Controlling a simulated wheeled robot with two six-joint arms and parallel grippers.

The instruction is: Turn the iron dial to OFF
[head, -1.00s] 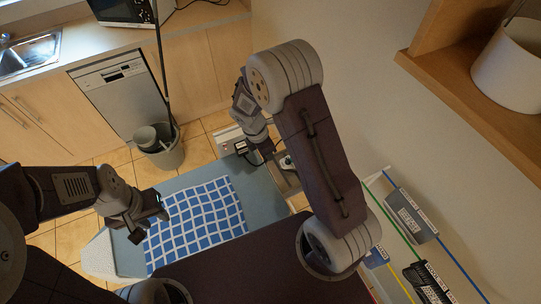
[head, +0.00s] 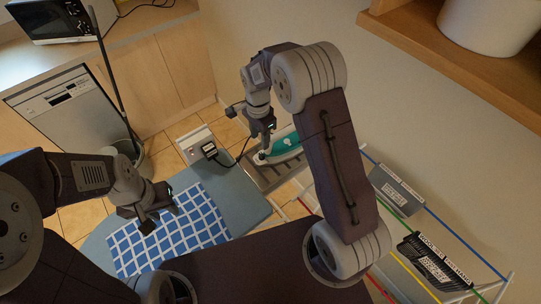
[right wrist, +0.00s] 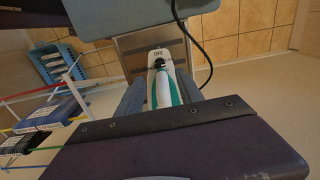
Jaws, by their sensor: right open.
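The iron (head: 287,146) is teal and white and lies on a metal rest (head: 268,176) at the end of the ironing board. The dial's own pointer is too small to read. My right gripper (head: 265,137) is open just above the dial end of the iron; whether it touches is unclear. My left gripper (head: 160,217) is over the cloth, away from the iron; its jaw opening is unclear.
A blue-and-white checked cloth (head: 180,235) covers part of the blue board (head: 236,195). A white socket box (head: 204,146) with a black plug and cord stands beside the iron. A rack with labelled bins (head: 398,188) is at right. A shelf (head: 440,50) juts from the wall.

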